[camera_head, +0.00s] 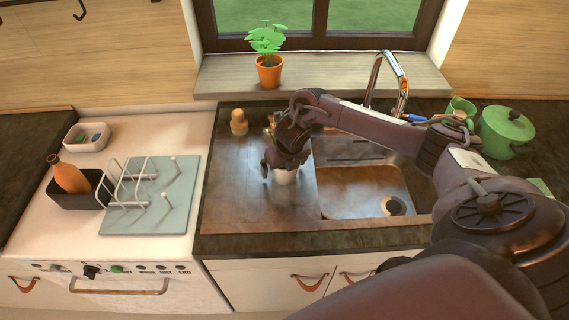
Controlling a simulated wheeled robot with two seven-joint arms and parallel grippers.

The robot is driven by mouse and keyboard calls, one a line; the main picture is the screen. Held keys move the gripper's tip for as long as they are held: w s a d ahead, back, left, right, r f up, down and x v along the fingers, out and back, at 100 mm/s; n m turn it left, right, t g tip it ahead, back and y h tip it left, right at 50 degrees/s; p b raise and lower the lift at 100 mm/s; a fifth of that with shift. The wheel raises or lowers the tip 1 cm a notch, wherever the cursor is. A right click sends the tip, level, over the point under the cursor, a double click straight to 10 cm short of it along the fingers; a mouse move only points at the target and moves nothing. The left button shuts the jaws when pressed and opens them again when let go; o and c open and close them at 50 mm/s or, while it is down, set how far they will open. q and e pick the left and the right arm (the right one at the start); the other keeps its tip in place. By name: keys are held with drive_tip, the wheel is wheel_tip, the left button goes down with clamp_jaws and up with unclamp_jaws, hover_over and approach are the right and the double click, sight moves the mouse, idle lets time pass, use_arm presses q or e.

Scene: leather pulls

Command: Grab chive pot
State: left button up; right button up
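A white pot-like object (285,178) stands on the dark counter left of the sink. Its upper part is hidden behind my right gripper, so I cannot see whether chives grow in it. My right gripper (284,168) points down right over this object, with its fingers around or just in front of it. I cannot tell whether they touch it or are closed on it. An orange pot with a broad-leaved green plant (269,72) stands on the windowsill, well behind the gripper. My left gripper is not in view.
The sink (365,192) with its tall faucet (388,72) lies right of the gripper. A wooden shaker-like object (239,121) stands behind left. A dish rack (150,195) and a black holder with an orange bottle (72,178) are on the left. A green lidded pot (504,132) is at right.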

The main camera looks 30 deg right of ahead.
drive_tip(key=c, duration=0.9)
drive_tip(key=shift+c, duration=1.1)
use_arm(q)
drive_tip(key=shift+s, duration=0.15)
use_arm(e)
drive_tip(key=shift+c, duration=0.4)
drive_tip(key=shift+r, duration=0.15)
